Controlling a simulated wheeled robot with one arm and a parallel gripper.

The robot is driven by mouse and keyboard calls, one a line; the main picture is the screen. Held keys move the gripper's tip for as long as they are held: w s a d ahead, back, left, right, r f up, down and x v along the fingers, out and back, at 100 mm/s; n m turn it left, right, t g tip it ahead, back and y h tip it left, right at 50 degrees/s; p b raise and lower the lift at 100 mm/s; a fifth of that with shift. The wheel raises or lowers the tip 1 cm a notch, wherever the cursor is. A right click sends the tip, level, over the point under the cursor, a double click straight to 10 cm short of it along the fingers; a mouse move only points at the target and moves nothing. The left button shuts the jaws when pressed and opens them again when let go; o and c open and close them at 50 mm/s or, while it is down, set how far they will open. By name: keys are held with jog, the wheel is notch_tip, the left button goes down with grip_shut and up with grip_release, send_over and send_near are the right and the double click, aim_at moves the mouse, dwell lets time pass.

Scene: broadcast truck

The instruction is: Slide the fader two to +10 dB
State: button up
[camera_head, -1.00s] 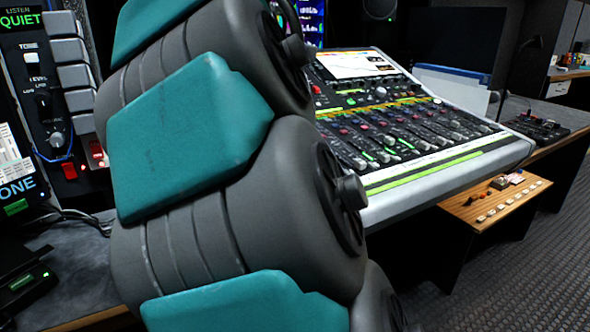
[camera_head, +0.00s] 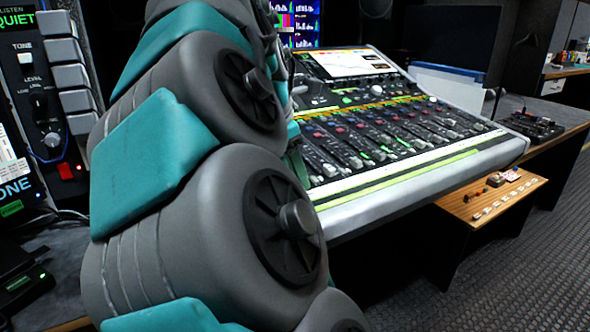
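The mixing console (camera_head: 400,180) stands in the middle of the head view, with a sloped face and a pale front edge. Its row of faders (camera_head: 385,152) has light caps at differing heights along dark slots. My arm covers the console's left end. I cannot tell which fader is number two, and the dB marks are too small to read. My arm fills the left centre, and a narrow teal and grey part of it shows at the left end of the faders. My gripper's fingers are hidden behind the arm.
A screen (camera_head: 350,64) sits at the console's top. A wooden shelf with buttons (camera_head: 490,200) juts out below its right front. A small black device (camera_head: 532,124) lies on the right desk. An intercom panel (camera_head: 42,95) stands at left. Carpeted floor is clear at lower right.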

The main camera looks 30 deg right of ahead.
grip_shut()
dwell(1.1)
